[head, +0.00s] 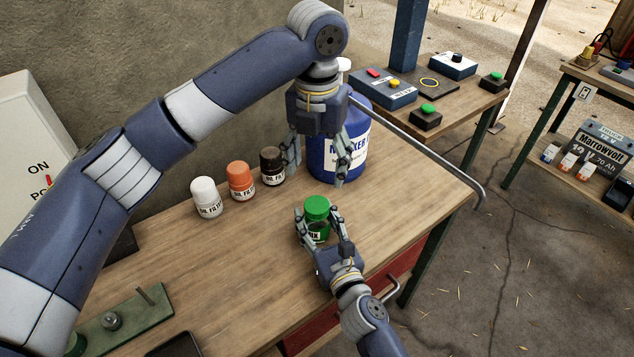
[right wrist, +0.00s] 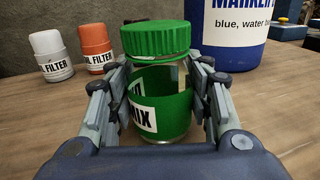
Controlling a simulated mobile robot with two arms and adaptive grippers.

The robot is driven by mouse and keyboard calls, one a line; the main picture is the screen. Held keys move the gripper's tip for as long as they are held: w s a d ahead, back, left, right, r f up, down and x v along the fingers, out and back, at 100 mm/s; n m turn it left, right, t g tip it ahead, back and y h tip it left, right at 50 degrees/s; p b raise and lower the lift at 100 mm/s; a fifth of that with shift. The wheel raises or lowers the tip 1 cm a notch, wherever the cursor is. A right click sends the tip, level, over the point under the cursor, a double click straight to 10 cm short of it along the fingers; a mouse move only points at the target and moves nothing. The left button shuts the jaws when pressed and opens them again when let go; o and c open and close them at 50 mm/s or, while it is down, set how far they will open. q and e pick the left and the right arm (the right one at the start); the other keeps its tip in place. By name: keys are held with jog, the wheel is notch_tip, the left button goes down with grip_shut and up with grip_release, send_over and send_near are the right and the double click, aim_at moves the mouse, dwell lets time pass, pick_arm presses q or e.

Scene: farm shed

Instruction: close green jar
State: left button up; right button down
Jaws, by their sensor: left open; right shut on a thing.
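The green jar (head: 319,232) stands upright on the wooden table, a clear jar with a green label reading MIX. My right gripper (head: 323,222) is shut on the jar's body, one finger on each side, below the lid. My left gripper (head: 318,168) is open and empty, pointing down above and behind the jar, in front of the blue container.
A large blue marker container (head: 352,150) stands close behind the jar. White (head: 206,197), orange (head: 241,181) and dark (head: 272,166) oil filter bottles stand in a row to the left. A green plate with a peg (head: 125,320) lies at the front left. The table's middle is clear.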

pick_arm(q)
notch_tip(320, 180, up, 3)
jog(key=shift+f, duration=0.2)
pick_arm(e)
jog(key=c, duration=0.7)
grip_release()
jog(key=v, duration=1.2)
